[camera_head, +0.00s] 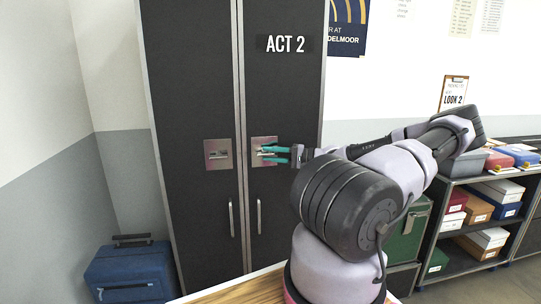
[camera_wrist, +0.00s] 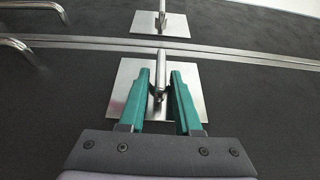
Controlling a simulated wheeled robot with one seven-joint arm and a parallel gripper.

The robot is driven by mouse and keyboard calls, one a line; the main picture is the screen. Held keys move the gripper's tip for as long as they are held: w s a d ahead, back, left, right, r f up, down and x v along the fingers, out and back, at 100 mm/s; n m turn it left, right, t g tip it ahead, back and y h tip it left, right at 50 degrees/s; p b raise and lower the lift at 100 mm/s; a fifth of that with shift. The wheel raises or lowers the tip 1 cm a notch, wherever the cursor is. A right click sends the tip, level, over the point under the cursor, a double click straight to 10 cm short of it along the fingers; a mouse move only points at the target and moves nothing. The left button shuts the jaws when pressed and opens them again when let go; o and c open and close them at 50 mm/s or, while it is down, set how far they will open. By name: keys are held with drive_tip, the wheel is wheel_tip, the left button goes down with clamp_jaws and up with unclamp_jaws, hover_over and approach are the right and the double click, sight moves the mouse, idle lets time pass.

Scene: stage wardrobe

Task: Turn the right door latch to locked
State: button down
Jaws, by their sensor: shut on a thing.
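The right door latch is a small metal lever (camera_wrist: 158,80) on a square silver plate (camera_head: 257,144), set on the right door of a dark wardrobe (camera_head: 285,90). The lever looks about level in the head view. My gripper (camera_head: 276,154) has teal fingers and reaches the latch from the right. In the wrist view my gripper (camera_wrist: 168,92) has one finger on each side of the lever and is shut on it. The fingers hide part of the lever and plate.
A matching left latch plate (camera_head: 217,154) sits on the left door. Vertical bar handles (camera_head: 259,215) hang below the latches. A blue case (camera_head: 130,271) stands at left.

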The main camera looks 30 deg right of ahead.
drive_tip(key=c, duration=0.9)
unclamp_jaws()
drive_tip(key=v, duration=1)
drive_tip(key=shift+s+d, duration=0.25)
drive_tip(key=shift+d, duration=0.05)
